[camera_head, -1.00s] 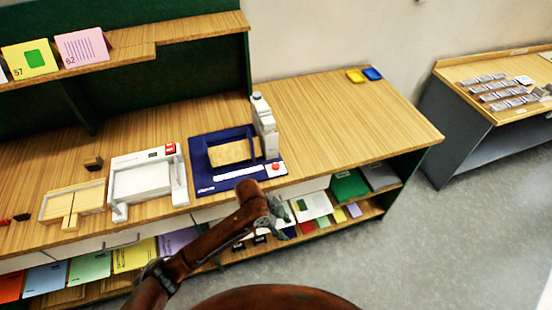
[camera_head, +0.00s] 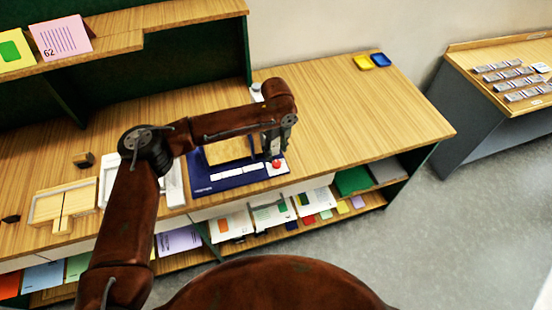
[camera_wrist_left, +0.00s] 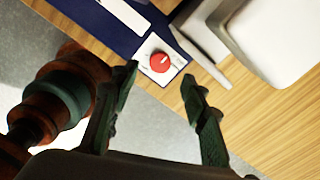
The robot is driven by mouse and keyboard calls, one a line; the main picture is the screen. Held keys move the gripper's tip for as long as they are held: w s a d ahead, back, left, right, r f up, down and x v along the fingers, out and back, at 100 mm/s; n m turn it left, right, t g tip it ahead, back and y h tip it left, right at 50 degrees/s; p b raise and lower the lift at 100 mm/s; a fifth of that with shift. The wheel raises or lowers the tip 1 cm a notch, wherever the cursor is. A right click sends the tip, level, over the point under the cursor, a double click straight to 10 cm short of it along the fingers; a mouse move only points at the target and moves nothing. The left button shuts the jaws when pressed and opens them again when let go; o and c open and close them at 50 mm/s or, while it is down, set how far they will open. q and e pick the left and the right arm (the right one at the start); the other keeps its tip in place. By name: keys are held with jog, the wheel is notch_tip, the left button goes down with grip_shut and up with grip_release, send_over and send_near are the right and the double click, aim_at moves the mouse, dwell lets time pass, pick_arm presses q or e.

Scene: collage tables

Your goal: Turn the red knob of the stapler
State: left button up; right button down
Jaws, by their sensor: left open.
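The stapler has a dark blue base (camera_head: 228,180) on the wooden table, with a tan plate on it. Its red knob (camera_head: 276,164) sits on a white square at the base's front right corner. My left arm reaches over the stapler, and my left gripper (camera_head: 272,155) points down just above the knob, hiding most of the grey column. In the left wrist view the gripper (camera_wrist_left: 160,74) is open and empty, and the red knob (camera_wrist_left: 160,62) with its white pointer line shows between and beyond the fingertips. I see no contact. My right gripper is not in view.
A white machine (camera_head: 172,185) stands left of the stapler, partly behind my arm. A wooden tray (camera_head: 62,203) lies further left. Yellow and blue dishes (camera_head: 372,60) sit at the back right. The table right of the stapler is clear. Shelves with papers lie below its front edge.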

aim_at(277, 163)
pick_arm(q)
notch_tip(277, 163, down, 6)
jog(key=shift+f, duration=0.1)
dwell(0.4)
grip_shut()
dwell(0.3)
